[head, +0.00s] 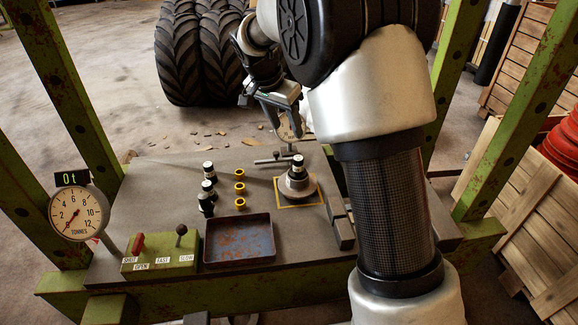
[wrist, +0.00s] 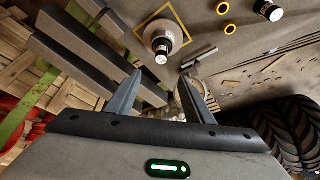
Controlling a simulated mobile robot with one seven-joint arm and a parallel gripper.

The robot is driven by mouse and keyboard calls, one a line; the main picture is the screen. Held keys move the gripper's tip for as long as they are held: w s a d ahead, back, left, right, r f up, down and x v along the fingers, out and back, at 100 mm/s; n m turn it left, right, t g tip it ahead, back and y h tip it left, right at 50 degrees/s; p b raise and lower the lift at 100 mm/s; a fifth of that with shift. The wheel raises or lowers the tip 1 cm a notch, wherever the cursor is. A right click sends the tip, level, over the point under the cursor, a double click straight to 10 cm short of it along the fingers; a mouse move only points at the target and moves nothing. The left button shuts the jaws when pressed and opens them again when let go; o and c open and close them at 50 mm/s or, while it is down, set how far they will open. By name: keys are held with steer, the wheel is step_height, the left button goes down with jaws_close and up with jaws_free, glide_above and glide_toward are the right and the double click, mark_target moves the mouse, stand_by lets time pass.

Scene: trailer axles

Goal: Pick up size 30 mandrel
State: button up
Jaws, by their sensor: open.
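Several black mandrels with pale bands stand on the grey bench. Three form a column left of centre in the head view: back (head: 208,171), middle (head: 208,188) and front (head: 205,205). Another mandrel (head: 298,164) stands upright on a round grey hub (head: 297,188) inside a yellow square; it also shows in the wrist view (wrist: 161,50). Size marks are too small to read, so I cannot tell which is size 30. My gripper (head: 287,122) is open and empty, above the bench's back edge; in the wrist view its fingertips (wrist: 161,78) are apart, with nothing between them.
Three yellow rings (head: 239,188) lie beside the mandrel column. A rusty blue tray (head: 272,240), a green lever box (head: 160,252) and a dial gauge (head: 77,213) stand at the front left. Grey bars (head: 341,222) lie right of the hub. Green posts (head: 62,85) frame the bench.

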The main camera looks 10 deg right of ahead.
steer(key=b, duration=0.2)
glide_above(298, 158)
steer(key=s+a, duration=0.2)
step_height(298, 158, down, 10)
steer(key=shift+b+x, duration=0.35)
steer(key=shift+x, duration=3.1)
steer(key=shift+w+d+r, duration=0.1)
steer(key=shift+w+r, duration=0.05)
steer(key=shift+r, duration=0.05)
jaws_close()
